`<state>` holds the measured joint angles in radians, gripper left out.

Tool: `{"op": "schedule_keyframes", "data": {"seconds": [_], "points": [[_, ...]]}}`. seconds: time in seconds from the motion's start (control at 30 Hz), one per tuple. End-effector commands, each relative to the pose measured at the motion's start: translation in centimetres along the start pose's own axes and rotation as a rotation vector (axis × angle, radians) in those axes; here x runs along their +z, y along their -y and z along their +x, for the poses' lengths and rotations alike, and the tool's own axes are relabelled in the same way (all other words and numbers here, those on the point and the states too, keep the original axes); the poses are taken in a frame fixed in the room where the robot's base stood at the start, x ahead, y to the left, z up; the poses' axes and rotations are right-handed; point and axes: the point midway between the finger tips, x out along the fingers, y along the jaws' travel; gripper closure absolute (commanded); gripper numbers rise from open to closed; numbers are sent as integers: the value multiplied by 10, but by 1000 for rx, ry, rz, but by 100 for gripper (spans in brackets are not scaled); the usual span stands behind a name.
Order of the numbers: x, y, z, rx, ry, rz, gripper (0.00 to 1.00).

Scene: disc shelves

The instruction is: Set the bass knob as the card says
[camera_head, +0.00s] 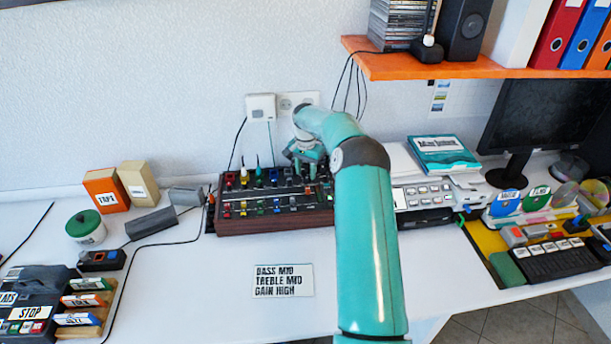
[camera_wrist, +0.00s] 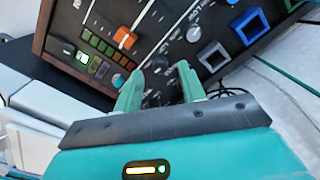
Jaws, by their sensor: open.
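The white card (camera_head: 282,281) lies on the table in front of the mixer and reads "BASS MID, TREBLE MID, GAIN HIGH". The mixer (camera_head: 275,223) is a dark panel with a reddish-brown frame and rows of coloured controls; it also shows tilted in the wrist view (camera_wrist: 105,14). My gripper (camera_head: 308,170) is over the mixer's right part. In the wrist view my gripper (camera_wrist: 160,88) has its two green fingers apart, with a dark knob (camera_wrist: 160,62) near their tips. Whether the fingers touch it is unclear. The small panel labels are too blurred to tell which knob is bass.
An orange shelf (camera_head: 420,68) hangs at the upper right. A grey device (camera_head: 425,198) stands right of the mixer, with a monitor (camera_head: 540,110) beyond. Boxes (camera_head: 105,190) and a green-lidded jar (camera_head: 86,230) stand left. The table around the card is clear.

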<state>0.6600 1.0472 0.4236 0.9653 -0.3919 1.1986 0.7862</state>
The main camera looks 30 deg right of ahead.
Motion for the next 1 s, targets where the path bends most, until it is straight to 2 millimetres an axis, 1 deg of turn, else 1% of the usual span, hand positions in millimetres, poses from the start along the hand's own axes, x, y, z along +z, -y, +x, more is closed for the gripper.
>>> {"op": "schedule_keyframes", "data": {"seconds": [0.03, 0.1, 0.2, 0.5, 0.57, 0.7, 1.0], "points": [[0, 0, 8, -1, 1, 0, 60], [0, 0, 16, 0, 0, 0, 60], [0, 0, 22, -1, 0, 0, 60], [0, 0, 24, -1, -2, -1, 60], [0, 0, 24, -1, -2, -1, 71], [0, 0, 24, -1, -2, -1, 99], [0, 0, 24, -1, -2, -18, 100]]}}
